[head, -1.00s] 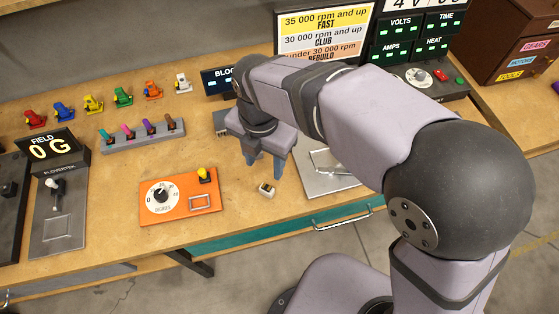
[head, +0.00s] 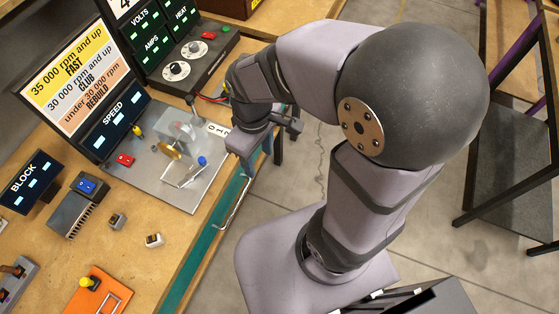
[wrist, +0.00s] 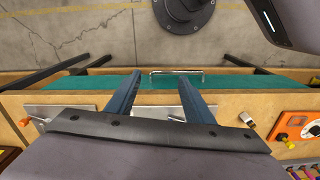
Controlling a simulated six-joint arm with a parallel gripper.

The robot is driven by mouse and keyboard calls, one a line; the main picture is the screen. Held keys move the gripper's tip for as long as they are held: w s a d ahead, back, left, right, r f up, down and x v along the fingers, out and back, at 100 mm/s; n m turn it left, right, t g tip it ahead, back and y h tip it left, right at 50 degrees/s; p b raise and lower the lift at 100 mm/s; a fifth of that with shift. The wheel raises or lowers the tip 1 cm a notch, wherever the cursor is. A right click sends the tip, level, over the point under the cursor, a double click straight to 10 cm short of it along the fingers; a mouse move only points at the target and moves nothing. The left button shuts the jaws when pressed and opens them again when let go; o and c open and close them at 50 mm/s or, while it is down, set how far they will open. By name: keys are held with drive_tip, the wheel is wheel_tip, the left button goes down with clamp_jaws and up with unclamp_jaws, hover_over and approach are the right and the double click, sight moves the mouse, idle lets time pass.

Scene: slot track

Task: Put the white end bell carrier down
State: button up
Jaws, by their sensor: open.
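A small white carrier with dark and brass-coloured parts (head: 153,240) lies on the wooden bench near its front edge. It looks like the white end bell carrier, though it is too small to be sure. A similar small white piece shows on the bench in the wrist view (wrist: 247,118), right of the fingers. My gripper (head: 264,163) is well to the right of the carrier, by the bench's front edge and the metal plate. In the wrist view my gripper (wrist: 160,78) has its two blue fingers spread apart with nothing between them.
The metal plate (head: 150,190) carries a clear guard, a brass part and a blue-knobbed lever. A small grey block (head: 117,221), a heatsink unit with a blue switch (head: 87,186) and an orange panel (head: 92,290) stand left. The teal front has a handle (head: 232,204).

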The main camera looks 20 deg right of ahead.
drive_tip(key=s+d+f+m, duration=0.1)
drive_tip(key=s+d+m, duration=0.2)
drive_tip(key=d+m, duration=0.2)
drive_tip(key=shift+s+d+f+m, duration=0.15)
drive_tip(key=shift+d+m, duration=0.15)
drive_tip(key=shift+m, duration=0.8)
